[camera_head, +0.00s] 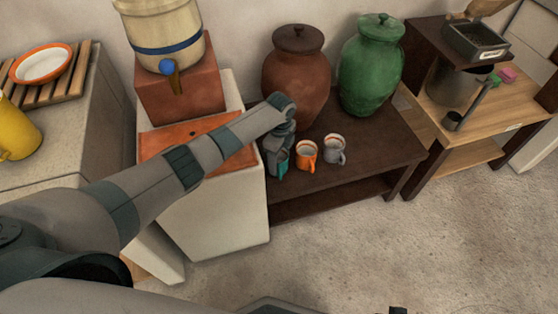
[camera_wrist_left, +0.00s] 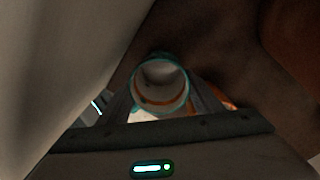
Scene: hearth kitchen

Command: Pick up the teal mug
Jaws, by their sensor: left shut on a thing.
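The teal mug (camera_head: 283,162) is at the left end of the dark low table, just left of the orange mug. In the head view my left gripper (camera_head: 279,150) comes down over it and hides most of it. In the left wrist view the mug (camera_wrist_left: 161,84) shows from above, with a teal rim, a pale inside and an orange band. The fingers of my left gripper (camera_wrist_left: 160,100) are on both sides of it, shut on it. I cannot tell whether the mug touches the table.
An orange mug (camera_head: 306,155) and a grey mug (camera_head: 335,149) stand close by on the dark table (camera_head: 360,175). A brown jar (camera_head: 297,72) and a green jar (camera_head: 370,65) stand behind them. A white block (camera_head: 215,225) borders the table on the left. Open floor lies in front.

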